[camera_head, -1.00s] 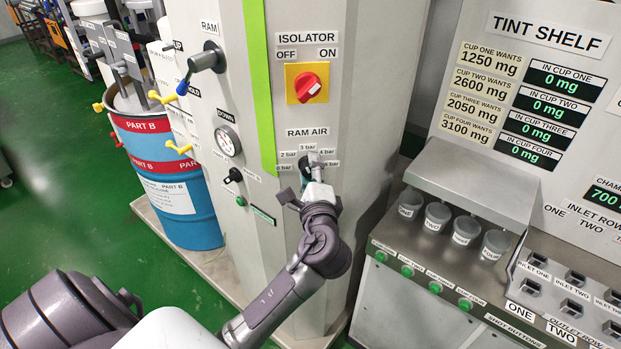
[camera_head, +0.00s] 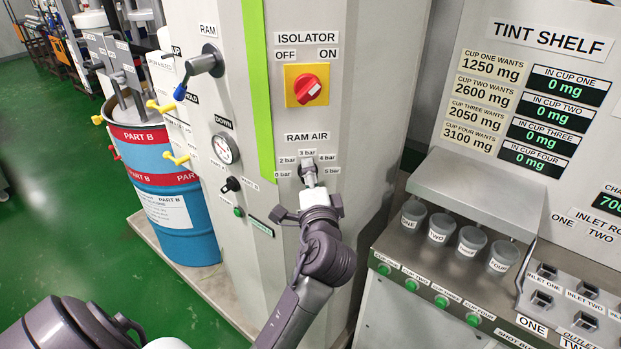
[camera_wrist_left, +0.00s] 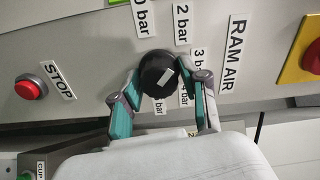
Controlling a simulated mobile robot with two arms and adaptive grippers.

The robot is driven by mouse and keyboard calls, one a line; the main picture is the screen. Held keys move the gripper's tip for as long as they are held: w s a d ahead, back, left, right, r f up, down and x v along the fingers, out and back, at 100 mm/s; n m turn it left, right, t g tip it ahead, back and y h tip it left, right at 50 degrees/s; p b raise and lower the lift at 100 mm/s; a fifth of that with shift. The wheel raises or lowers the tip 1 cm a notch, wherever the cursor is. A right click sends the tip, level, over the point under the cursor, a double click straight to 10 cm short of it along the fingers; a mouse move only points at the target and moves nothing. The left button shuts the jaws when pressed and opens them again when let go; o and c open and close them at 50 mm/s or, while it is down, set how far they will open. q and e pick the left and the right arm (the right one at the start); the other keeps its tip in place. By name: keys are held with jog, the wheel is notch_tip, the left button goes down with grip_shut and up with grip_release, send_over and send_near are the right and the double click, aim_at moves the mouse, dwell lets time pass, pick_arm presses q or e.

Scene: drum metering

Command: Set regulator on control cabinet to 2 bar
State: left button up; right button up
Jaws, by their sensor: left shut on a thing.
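The black regulator knob (camera_wrist_left: 157,72) sits under the RAM AIR label (camera_head: 307,137) on the control cabinet (camera_head: 375,100). Bar labels ring it, such as 2 bar (camera_wrist_left: 182,22) and 3 bar (camera_wrist_left: 198,65). In the left wrist view a short white mark shows on the knob's face, slanted; I cannot tell exactly which label it points to. My left gripper (camera_wrist_left: 160,88) is shut on the knob, one teal finger on each side. In the head view the left gripper (camera_head: 308,175) largely hides the knob. My right gripper is not in view.
A red isolator switch (camera_head: 307,88) is above the knob. A red STOP button (camera_wrist_left: 30,87) shows in the left wrist view. A round gauge (camera_head: 225,149) is left on the cabinet. A tint shelf with several cups (camera_head: 440,227) stands right; a blue drum (camera_head: 170,190) stands left.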

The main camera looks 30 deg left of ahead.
pick_arm(q)
jog(key=shift+f, duration=0.1)
jog(key=o, duration=1)
jog(key=shift+s+d, duration=0.1)
jog(key=shift+s, duration=0.05)
jog(key=v, duration=0.7)
